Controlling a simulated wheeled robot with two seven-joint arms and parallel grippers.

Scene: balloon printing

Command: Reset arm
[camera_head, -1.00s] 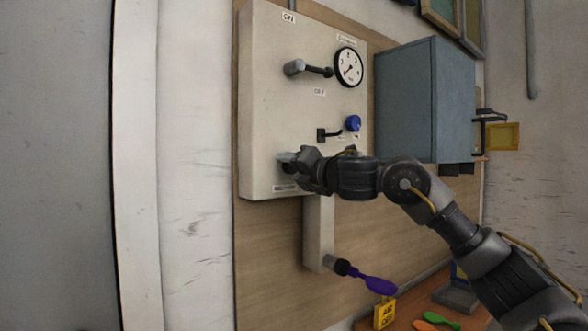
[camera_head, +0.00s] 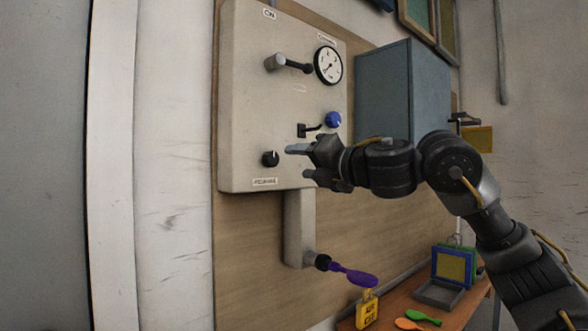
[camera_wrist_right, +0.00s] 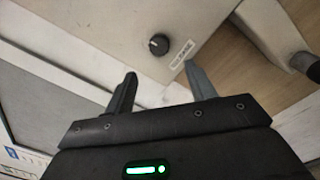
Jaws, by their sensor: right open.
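My right gripper (camera_head: 298,162) is in front of the lower part of the grey control panel (camera_head: 240,110), its fingers pointing left. My right arm (camera_head: 450,165) comes in from the right. My left gripper is not in view.
The panel also carries a lever (camera_head: 290,65), a round gauge (camera_head: 328,65) and a blue knob (camera_head: 333,119). Below, a purple balloon (camera_head: 355,276) hangs on a nozzle. A blue-grey cabinet (camera_head: 400,90) is behind my arm. A wooden table (camera_head: 408,307) holds green and orange balloons and a framed screen.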

